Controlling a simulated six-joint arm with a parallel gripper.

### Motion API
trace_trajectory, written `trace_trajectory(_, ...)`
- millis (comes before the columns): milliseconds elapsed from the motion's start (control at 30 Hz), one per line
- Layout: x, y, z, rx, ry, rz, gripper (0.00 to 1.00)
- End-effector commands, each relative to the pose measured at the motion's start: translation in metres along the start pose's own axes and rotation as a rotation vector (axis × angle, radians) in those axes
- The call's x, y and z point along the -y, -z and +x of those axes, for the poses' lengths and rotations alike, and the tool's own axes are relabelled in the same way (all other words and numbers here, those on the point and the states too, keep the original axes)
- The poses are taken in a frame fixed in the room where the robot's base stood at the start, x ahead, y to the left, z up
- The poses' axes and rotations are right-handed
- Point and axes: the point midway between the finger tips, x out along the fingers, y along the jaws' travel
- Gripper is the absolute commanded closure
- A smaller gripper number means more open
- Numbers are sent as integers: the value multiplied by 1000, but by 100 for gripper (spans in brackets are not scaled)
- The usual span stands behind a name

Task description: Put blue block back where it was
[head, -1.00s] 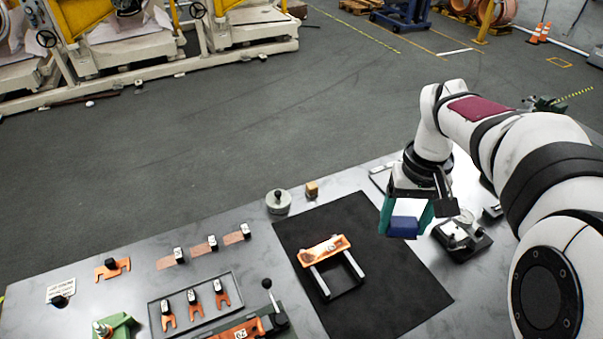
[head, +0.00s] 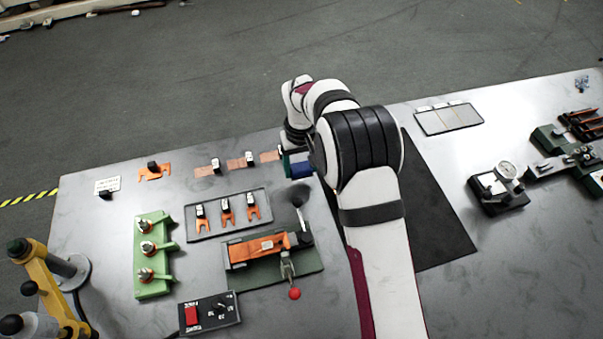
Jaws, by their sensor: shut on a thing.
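The blue block (head: 301,169) is a small dark blue piece, held near the left edge of the black mat (head: 437,225). My gripper (head: 292,165) has teal fingers and is shut on the block. My arm hides part of the gripper and much of the mat. I cannot tell how high the block is above the table.
A grey tray (head: 207,237) with several orange forked pieces and an orange clamp fixture (head: 258,248) with a red-tipped lever lie left of my arm. Copper strips (head: 236,163) lie behind the tray. A dial gauge (head: 497,188) stands at right. Bare table lies between mat and gauge.

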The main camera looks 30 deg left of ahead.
Motion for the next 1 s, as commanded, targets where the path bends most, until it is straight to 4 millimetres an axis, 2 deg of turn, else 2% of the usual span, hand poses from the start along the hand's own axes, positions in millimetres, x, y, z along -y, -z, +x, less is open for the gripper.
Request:
trace_trajectory(200, 0, -1, 37, 3, 1, 1, 83)
trace_trajectory(533, -1, 0, 41, 1, 0, 1, 83)
trace_trajectory(567, -1, 0, 40, 1, 0, 1, 26)
trace_trajectory(600, -1, 0, 40, 1, 0, 1, 19)
trace_trajectory(867, -1, 0, 40, 1, 0, 1, 19)
trace_trajectory(967, -1, 0, 31, 0, 0, 1, 19)
trace_trajectory(1000, -1, 1, 23, -3, 0, 1, 19)
